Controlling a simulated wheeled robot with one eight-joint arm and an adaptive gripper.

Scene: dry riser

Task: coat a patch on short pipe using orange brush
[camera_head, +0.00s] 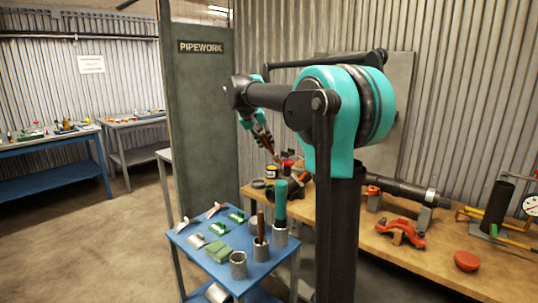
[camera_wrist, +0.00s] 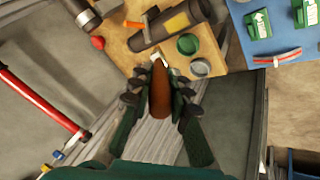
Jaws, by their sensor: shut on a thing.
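My gripper (camera_head: 264,140) reaches over the back of the wooden bench. In the wrist view its two dark fingers (camera_wrist: 160,98) are closed around the orange-brown handle of the orange brush (camera_wrist: 159,92). The brush points away from the palm, with a small pale tip near the bench edge. In the head view the short pipe (camera_head: 294,183) lies below my gripper. Whether the tip touches anything is unclear.
A green-topped can (camera_wrist: 187,44) and a grey round lid or can (camera_wrist: 200,68) stand close beside the pipe. A blue cart (camera_head: 206,263) holds green packets and cups with upright handles. A long dark pipe (camera_head: 405,190) and red clamp (camera_head: 400,232) occupy the bench's right part.

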